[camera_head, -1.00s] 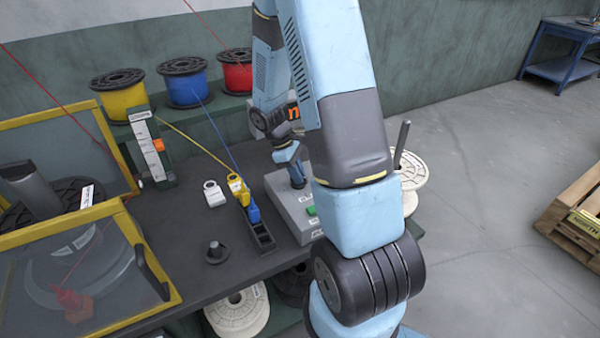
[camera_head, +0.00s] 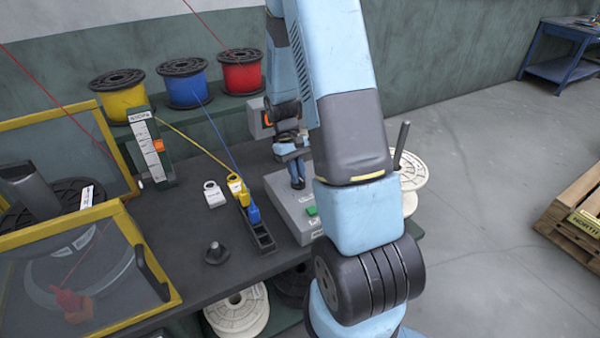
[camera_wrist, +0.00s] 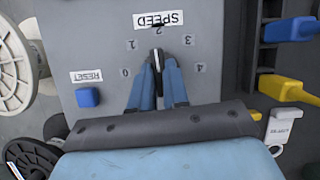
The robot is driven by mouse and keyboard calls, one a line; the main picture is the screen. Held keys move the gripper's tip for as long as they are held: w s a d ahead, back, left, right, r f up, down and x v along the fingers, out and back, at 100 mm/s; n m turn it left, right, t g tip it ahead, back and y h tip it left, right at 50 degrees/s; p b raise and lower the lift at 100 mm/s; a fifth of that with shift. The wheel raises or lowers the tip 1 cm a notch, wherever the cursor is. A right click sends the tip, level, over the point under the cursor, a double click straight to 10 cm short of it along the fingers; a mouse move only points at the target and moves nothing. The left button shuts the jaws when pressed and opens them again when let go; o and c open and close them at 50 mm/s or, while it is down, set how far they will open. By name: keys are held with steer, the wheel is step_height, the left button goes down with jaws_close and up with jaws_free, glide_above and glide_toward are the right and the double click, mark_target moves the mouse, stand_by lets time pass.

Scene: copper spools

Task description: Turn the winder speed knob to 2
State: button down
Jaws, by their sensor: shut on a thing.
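The grey control box (camera_head: 285,212) stands at the right end of the dark bench. In the wrist view its top (camera_wrist: 95,30) carries a "SPEED" label (camera_wrist: 158,19) and a scale from 0 to 4. The dark speed knob (camera_wrist: 157,56) sits below the 2, and its visible end points at about the 2. My gripper (camera_wrist: 157,68) is shut on the knob, one blue finger on each side; the fingers hide much of it. In the head view my gripper (camera_head: 297,182) reaches down onto the box.
A blue button (camera_wrist: 88,97) marked "RESET" is left of my fingers. Yellow (camera_head: 235,185) and blue (camera_head: 253,214) plugs stand near the box. Yellow, blue and red spools stand behind. A yellow-framed guard (camera_head: 90,255) is at left.

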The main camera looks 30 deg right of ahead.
steer(key=shift+w+m, duration=0.15)
steer(key=shift+m, duration=0.35)
steer(key=c, duration=1.1)
jaws_free()
steer(key=v, duration=1.3)
steer(key=shift+d+r, duration=0.25)
steer(key=shift+r, duration=0.05)
steer(key=shift+r, duration=0.1)
